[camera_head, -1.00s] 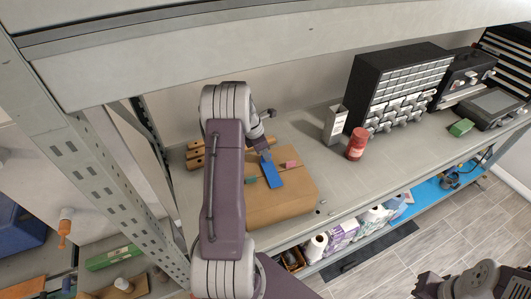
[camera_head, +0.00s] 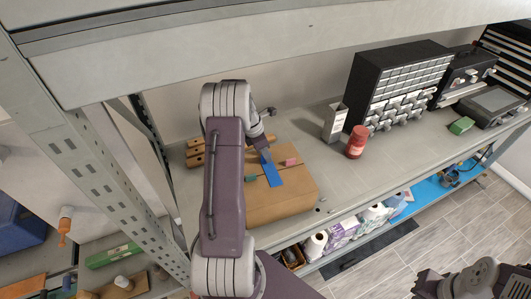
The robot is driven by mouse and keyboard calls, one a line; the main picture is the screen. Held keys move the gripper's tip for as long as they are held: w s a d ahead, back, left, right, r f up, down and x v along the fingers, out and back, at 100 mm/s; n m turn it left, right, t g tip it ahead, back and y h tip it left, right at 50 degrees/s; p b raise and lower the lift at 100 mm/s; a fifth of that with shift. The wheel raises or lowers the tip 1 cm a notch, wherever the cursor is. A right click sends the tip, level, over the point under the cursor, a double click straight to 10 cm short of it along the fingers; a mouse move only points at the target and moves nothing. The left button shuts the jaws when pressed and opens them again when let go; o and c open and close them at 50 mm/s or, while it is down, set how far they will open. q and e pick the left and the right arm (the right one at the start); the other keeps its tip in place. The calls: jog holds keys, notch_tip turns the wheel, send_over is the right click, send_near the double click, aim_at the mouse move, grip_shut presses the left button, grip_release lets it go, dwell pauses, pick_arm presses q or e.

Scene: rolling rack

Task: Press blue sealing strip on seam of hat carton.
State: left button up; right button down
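The hat carton (camera_head: 288,205) is a brown cardboard box on the rack shelf, partly hidden behind my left arm. The blue sealing strip (camera_head: 272,176) lies along the middle of its top. My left gripper (camera_head: 265,156) is at the strip's far end, seen small and from behind, with its fingers touching or just above the strip. I cannot tell whether they are shut. A pink piece (camera_head: 291,162) and a green piece (camera_head: 250,179) are on the carton's top, on either side of the strip. My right gripper is not clearly in view; only part of my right arm shows at bottom right.
Wooden pieces with holes (camera_head: 194,152) lie behind the carton at left. A red can (camera_head: 357,142), a grey holder (camera_head: 335,122) and a black drawer cabinet (camera_head: 398,85) stand to the right. The shelf between carton and can is clear. A rack upright (camera_head: 85,150) stands at left.

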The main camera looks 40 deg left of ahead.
pick_arm(q)
jog(key=b+v, duration=0.2)
jog(key=v, duration=0.7)
jog(key=shift+b, duration=0.4)
